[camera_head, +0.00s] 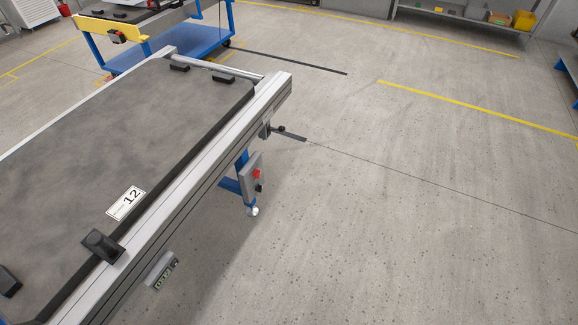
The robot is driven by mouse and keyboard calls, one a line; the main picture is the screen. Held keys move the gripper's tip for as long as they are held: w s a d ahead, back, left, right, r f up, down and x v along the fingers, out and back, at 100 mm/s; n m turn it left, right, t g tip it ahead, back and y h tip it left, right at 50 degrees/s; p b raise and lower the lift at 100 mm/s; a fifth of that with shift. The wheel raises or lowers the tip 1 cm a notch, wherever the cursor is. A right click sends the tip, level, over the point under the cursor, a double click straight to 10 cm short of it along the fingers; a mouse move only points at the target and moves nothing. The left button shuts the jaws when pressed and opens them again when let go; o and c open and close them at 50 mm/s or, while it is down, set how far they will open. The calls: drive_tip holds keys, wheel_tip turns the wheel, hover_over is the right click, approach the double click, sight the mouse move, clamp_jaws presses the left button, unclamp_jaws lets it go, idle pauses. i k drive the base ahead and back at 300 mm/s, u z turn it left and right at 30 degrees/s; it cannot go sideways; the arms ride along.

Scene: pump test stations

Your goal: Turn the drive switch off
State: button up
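A small grey control box (253,177) hangs below the right side of the station labelled 12, near its blue leg. It carries a red button (257,174) and a black knob or button (259,188). It may be the drive switch; no label on it is readable and its setting is too small to tell. A dark box with a reddish part (117,37) sits on the yellow beam of the station behind. My gripper is not in view.
The dark-topped station (110,130) with a pale rail fills the left. A small display (162,271) hangs on its side. A blue cart (165,50) stands behind. Open concrete floor lies right, with a shelf (465,20) far back.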

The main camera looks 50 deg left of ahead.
sight(256, 172)
drive_tip(key=u, duration=0.1)
drive_tip(key=i, duration=0.75)
drive_tip(key=u, duration=0.8)
drive_tip(key=i, duration=0.7)
drive_tip(key=u, duration=0.65)
